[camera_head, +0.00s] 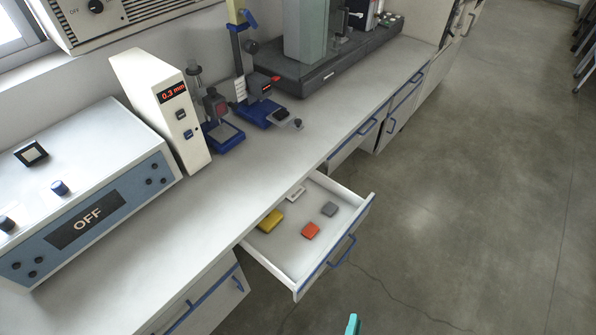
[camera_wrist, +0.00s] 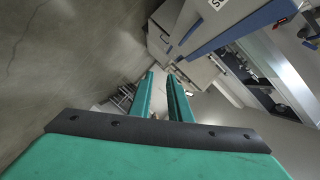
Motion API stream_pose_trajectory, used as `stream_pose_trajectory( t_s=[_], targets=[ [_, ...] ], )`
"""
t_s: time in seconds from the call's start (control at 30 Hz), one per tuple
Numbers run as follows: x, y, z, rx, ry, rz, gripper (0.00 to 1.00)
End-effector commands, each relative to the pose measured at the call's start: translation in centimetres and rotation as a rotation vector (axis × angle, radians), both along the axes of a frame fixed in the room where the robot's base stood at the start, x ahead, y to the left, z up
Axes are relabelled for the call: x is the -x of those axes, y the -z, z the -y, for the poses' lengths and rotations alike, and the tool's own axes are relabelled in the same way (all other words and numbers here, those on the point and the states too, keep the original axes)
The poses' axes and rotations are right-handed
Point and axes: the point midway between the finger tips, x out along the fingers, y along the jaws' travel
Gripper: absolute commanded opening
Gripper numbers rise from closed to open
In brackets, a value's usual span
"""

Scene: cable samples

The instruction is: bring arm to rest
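My gripper (camera_wrist: 161,75) shows in the wrist view as two teal fingers with a gap between them and nothing held. It is over open floor, tilted relative to the room. In the head view only a small teal tip of my gripper (camera_head: 353,324) shows at the bottom edge, below the open drawer and apart from it. The rest of my arm is out of the head view.
An open drawer (camera_head: 318,278) sticks out from the bench (camera_head: 262,152), holding a yellow block (camera_head: 270,220), a red block (camera_head: 310,230), a grey block (camera_head: 329,209) and a small whitish piece (camera_head: 296,193). Instruments stand along the bench. The floor (camera_head: 450,180) at the right is clear.

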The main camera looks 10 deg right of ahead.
Motion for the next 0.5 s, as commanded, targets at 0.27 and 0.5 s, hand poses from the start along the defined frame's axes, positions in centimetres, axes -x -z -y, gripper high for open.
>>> stream_pose_trajectory(
  t_s=[0.27, 0.5],
  targets=[
    [0.5, -3.4, -4.1, 0.132, -0.147, -0.064, 0.17],
    [1.3, -7.5, -8.9, 0.297, -0.311, -0.128, 0.17]
  ],
)
